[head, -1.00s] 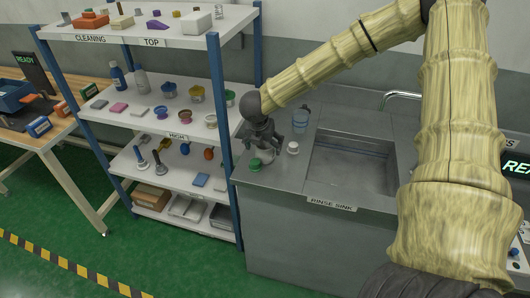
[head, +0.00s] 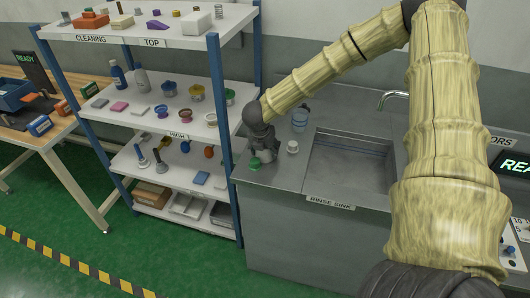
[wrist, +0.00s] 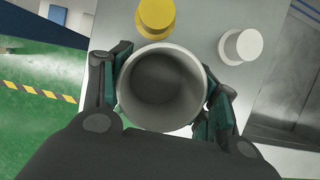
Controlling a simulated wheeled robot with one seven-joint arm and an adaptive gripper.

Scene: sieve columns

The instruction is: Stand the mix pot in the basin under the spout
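The mix pot, a pale grey round vessel with an open top (wrist: 163,90), sits between my gripper's fingers (wrist: 168,100) in the wrist view. The fingers press against its wall on both sides, and its inside looks empty. In the head view my gripper (head: 262,150) is over the counter's left end, left of the basin, and hides most of the pot. I cannot tell whether the pot is off the counter. The basin (head: 348,178) is a sunken grey sink labelled "RINSE SINK". The curved metal spout (head: 393,95) stands at its back right.
A small white item (head: 292,147) and a clear bluish jug (head: 300,118) stand between gripper and basin. The shelf's blue post (head: 222,110) is close on the left. A yellow round item (wrist: 155,17) shows beside the pot.

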